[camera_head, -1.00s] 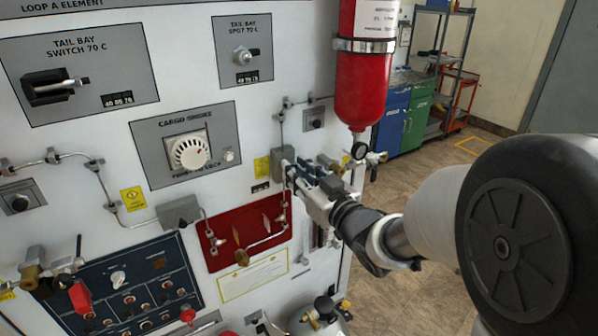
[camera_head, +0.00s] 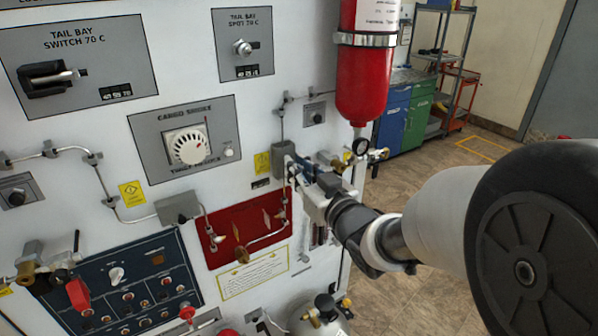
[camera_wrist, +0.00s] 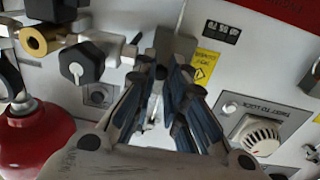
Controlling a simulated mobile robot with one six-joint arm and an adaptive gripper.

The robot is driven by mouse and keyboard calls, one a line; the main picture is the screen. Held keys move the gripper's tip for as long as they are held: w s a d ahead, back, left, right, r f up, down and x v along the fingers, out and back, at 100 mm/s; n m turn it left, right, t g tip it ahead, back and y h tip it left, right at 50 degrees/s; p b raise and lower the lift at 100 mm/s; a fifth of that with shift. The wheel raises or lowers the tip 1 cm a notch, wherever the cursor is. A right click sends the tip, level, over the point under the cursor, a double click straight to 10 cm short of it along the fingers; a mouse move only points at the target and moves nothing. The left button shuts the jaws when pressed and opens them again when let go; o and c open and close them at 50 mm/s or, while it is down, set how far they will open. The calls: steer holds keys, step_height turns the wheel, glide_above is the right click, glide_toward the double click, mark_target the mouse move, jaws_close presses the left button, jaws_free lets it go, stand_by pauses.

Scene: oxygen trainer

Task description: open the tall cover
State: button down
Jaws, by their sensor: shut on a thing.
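The tall cover (camera_head: 282,158) is a narrow grey box on the white panel, left of the red cylinder. It also shows in the wrist view (camera_wrist: 175,45) as a grey block just beyond my fingertips. My gripper (camera_head: 296,172) reaches it from the right. In the wrist view my gripper (camera_wrist: 170,74) has both dark blue-padded fingers drawn in at the cover's near end, shut on it. The exact contact is partly hidden by the fingers. I cannot see the cover standing open.
A red cylinder (camera_head: 364,90) with a gauge (camera_head: 361,147) hangs close above and right of my gripper. Valves and thin pipes lie around it. A red plate (camera_head: 232,248) with fittings is below left. Open floor (camera_head: 425,190) lies to the right.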

steer(key=s+a+m+h+p, duration=0.1)
steer(key=a+m+h+p, duration=0.1)
steer(key=m+h, duration=0.2)
steer(key=s+a+m+g+h+p, duration=0.1)
steer(key=a+m+h+p, duration=0.2)
steer(key=h, duration=0.7)
steer(key=s+a+m+h+p, duration=0.1)
steer(key=a+m+h+p, duration=0.1)
steer(key=m+h, duration=0.5)
steer(key=shift+s+a+r+g, duration=0.15)
steer(key=shift+s+r+g, duration=0.15)
steer(key=shift+g, duration=0.1)
steer(key=shift+m, duration=0.3)
steer(key=c, duration=1.9)
jaws_free()
steer(key=shift+c, duration=0.2)
steer(key=shift+o, duration=0.3)
steer(key=shift+f, duration=0.1)
steer(key=shift+f, duration=0.1)
